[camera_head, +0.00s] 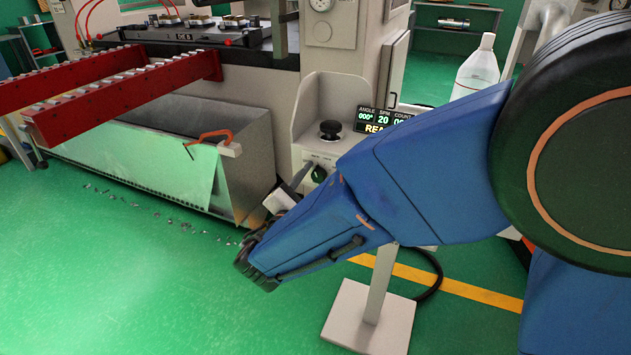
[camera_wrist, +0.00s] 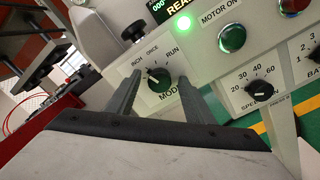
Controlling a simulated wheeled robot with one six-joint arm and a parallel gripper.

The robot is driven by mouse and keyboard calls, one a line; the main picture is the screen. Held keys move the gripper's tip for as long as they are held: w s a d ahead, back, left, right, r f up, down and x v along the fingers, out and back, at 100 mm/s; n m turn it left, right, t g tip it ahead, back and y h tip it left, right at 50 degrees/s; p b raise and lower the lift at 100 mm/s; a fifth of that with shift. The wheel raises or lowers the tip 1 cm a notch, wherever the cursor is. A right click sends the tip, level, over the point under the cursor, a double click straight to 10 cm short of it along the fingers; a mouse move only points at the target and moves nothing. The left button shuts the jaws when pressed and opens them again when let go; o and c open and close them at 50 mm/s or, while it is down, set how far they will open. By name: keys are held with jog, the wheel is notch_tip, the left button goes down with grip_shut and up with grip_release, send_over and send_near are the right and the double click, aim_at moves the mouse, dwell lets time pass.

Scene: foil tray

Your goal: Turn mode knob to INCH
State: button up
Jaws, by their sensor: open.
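The mode knob (camera_wrist: 159,79) is a small dark round knob on the light control panel, with INCH, ONCE and RUN printed around its upper side and MODE below. Its mark seems to face the upper left, but I cannot tell exactly which label it meets. My gripper (camera_wrist: 160,85) is open, with one finger on each side of the knob in the wrist view. I cannot tell whether the fingers touch it. In the head view, the knob (camera_head: 319,174) shows beside my gripper (camera_head: 298,182), which my arm partly hides.
A green MOTOR ON button (camera_wrist: 232,38), a red button (camera_wrist: 292,5) and a speed knob (camera_wrist: 259,91) sit to the right. A black ball-topped control (camera_head: 330,129) stands above the panel. A metal bin (camera_head: 245,165) and red rails (camera_head: 120,100) lie left.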

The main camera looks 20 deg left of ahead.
jog(key=s+a, duration=0.1)
jog(key=s, duration=1.6)
jog(key=shift+s+f, duration=0.2)
jog(key=w+d+m+g+h, duration=0.2)
jog(key=w+d+m+g, duration=0.15)
jog(key=d, duration=0.65)
jog(key=w+d+m+g+h, duration=0.3)
jog(key=w+d, duration=0.1)
jog(key=d, duration=0.7)
jog(key=w+d+m+g+h, duration=0.2)
jog(key=w+d+m+g, duration=0.15)
jog(key=d, duration=0.65)
jog(key=s+d+f+m+g+y, duration=0.1)
jog(key=s+d+m+g, duration=0.15)
jog(key=d, duration=0.35)
jog(key=s+d+f+m+g, duration=0.1)
jog(key=s+d+m+g, duration=0.1)
jog(key=d+m, duration=0.35)
jog(key=s+d+r+m+t+y, duration=0.1)
jog(key=s+d+m+y, duration=0.6)
jog(key=s+d+m, duration=0.1)
jog(key=shift+s+m, duration=0.4)
jog(key=shift+s, duration=0.4)
